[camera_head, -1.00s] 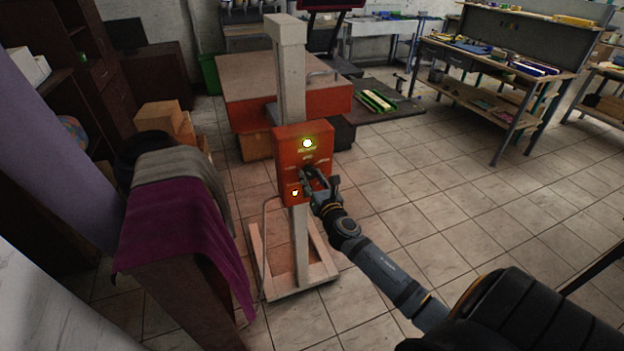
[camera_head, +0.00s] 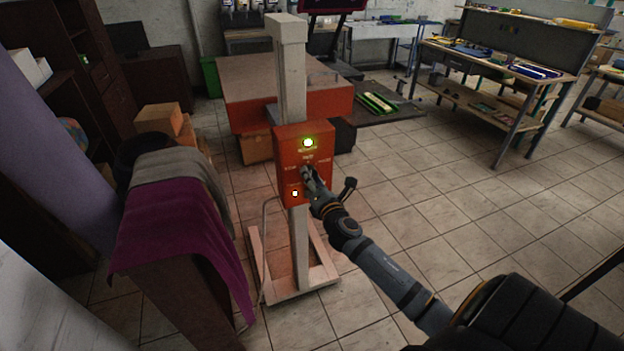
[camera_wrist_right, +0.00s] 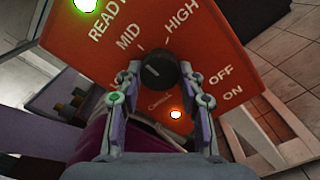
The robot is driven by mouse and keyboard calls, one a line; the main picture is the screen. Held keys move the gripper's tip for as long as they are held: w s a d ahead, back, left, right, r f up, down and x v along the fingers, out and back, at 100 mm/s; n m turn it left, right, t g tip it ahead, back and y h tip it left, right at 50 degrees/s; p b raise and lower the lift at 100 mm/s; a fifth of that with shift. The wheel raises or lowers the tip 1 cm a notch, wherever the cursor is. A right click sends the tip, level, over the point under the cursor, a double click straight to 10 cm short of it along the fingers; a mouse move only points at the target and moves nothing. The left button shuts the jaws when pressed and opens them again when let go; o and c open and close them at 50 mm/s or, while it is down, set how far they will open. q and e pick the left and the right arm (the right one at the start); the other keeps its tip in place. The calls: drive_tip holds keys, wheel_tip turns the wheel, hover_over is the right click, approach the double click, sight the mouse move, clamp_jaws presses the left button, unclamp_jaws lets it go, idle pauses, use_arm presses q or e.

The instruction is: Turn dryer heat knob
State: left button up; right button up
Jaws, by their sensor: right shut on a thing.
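The dryer control box (camera_head: 288,153) is orange and mounted on a pale upright post; it also fills much of the right wrist view (camera_wrist_right: 225,65). The black round heat knob (camera_wrist_right: 157,71) sits on its face among the words MID and HIGH, with a pale mark on its front. My right gripper (camera_head: 305,174) is at the box face. In the right wrist view, the fingers of the right gripper (camera_wrist_right: 160,75) are shut on the knob, one on each side. The gripper hides the knob in the head view. My left gripper is out of view.
A green READY light (camera_head: 307,143) and a small orange light (camera_head: 295,193) glow on the box. A purple cloth (camera_head: 175,220) drapes over a stand at left. A red bench (camera_head: 240,110) stands behind the post. The tiled floor at right is open.

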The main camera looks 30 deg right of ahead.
idle(0.4)
drive_tip(key=o, duration=1.2)
drive_tip(key=shift+c, duration=0.2)
drive_tip(key=v, duration=1.2)
